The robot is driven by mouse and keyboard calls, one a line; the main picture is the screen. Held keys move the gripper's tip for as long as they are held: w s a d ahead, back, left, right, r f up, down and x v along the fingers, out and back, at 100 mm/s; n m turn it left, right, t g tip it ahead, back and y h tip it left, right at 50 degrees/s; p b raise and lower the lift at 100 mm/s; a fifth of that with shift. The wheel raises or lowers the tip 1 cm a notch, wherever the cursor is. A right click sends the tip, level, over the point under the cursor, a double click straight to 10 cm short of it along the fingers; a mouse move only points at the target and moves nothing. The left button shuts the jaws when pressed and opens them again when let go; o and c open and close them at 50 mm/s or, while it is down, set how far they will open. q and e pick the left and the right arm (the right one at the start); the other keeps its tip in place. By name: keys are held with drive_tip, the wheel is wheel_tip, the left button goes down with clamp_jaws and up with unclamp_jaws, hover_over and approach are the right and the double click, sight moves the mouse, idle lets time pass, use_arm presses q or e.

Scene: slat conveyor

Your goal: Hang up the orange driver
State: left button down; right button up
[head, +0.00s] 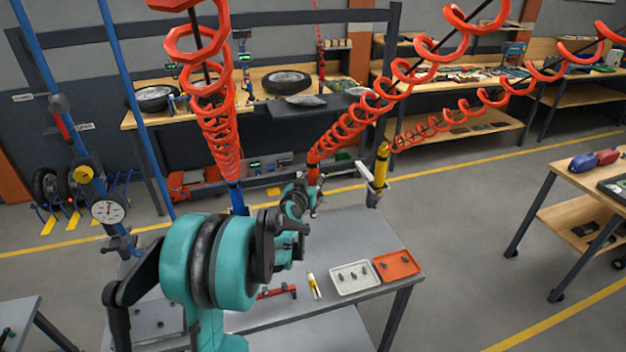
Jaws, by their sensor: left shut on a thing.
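The orange driver (313,175) is upright at the lower end of an orange coiled hose, above the back part of the grey workbench (350,228). My left gripper (314,201) is shut on the orange driver; the driver's lower part is mostly hidden by the gripper and wrist. A blue driver (236,197) hangs on another coil to the left, partly behind my arm. A yellow driver (382,163) stands upright in a grey holder (375,192) at the bench's back right. My right gripper is not in view.
A white tray (338,287) and an orange tray (411,272) with small parts lie on the bench's front right. A yellow and white tube (313,285) and a red tool (275,293) lie beside them. Orange coils hang overhead. The bench's right middle is clear.

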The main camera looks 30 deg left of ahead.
use_arm(q)
drive_tip(key=shift+f+b, duration=0.95)
drive_tip(key=shift+b, duration=0.05)
idle(1.3)
drive_tip(key=c, duration=1.1)
unclamp_jaws()
drive_tip(key=shift+o, duration=0.2)
drive_tip(key=shift+s, duration=0.1)
drive_tip(key=v, duration=1.2)
